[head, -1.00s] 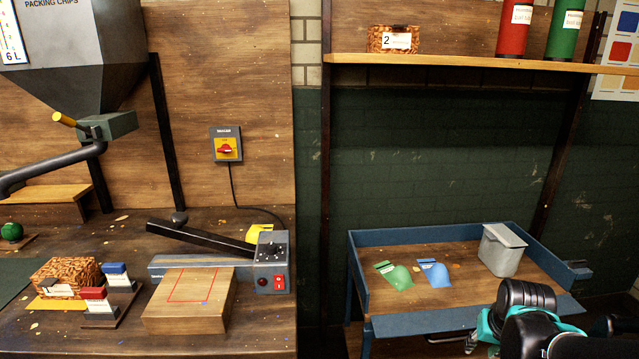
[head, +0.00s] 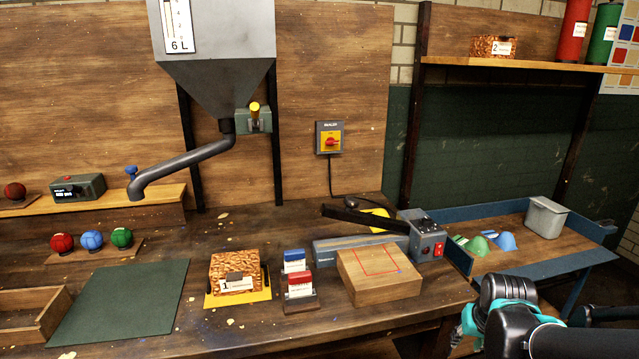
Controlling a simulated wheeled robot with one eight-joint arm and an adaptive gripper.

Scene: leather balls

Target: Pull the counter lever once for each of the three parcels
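A patterned parcel labelled 1 (head: 237,268) sits on a yellow plate on the bench. A parcel labelled 2 (head: 492,46) is on the wall shelf at the upper right. I see no third parcel. A small grey-green box with a dark display (head: 78,188) and a red top piece stands on the left ledge; it may be the counter. A blue knob (head: 131,171) shows right of it, by the spout; I cannot tell whether it is the lever.
A grey hopper (head: 215,50) with a curved spout (head: 180,168) hangs over the bench. Red, blue and green balls (head: 92,240) sit on the left. A sealer with a raised dark arm (head: 365,219) stands behind a wooden block (head: 380,280). The green mat (head: 120,305) is empty.

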